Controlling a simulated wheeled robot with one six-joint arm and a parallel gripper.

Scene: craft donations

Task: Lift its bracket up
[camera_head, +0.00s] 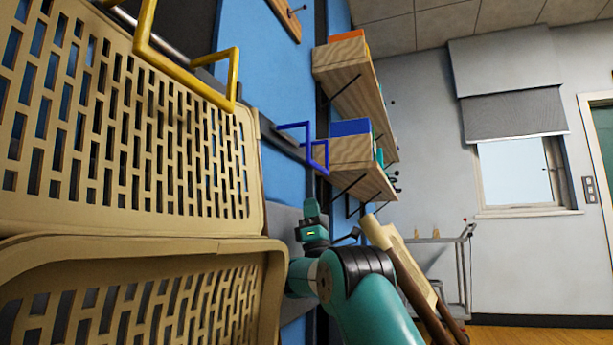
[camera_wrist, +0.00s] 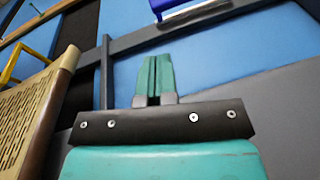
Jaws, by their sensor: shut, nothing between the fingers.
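A yellow bent-rod bracket (camera_head: 190,72) sticks out over the upper tan perforated basket (camera_head: 130,130) in the head view. A smaller blue bracket (camera_head: 318,155) stands out from the dark wall rail (camera_head: 285,143). My gripper (camera_head: 311,203) is just below the blue bracket, pointing up, with a gap that I cannot judge. In the wrist view my teal fingers (camera_wrist: 153,60) are closed together with nothing between them. A yellow rod (camera_wrist: 22,50) shows at the left there, and a blue part (camera_wrist: 175,8) at the top edge. Which bracket is meant cannot be told.
A lower tan basket (camera_head: 140,290) sits below the upper one, close left of my arm. Wooden shelves (camera_head: 350,155) stand out from the blue wall. Long rolls (camera_head: 405,265) lean right of my arm, with a grey trolley (camera_head: 455,270) behind.

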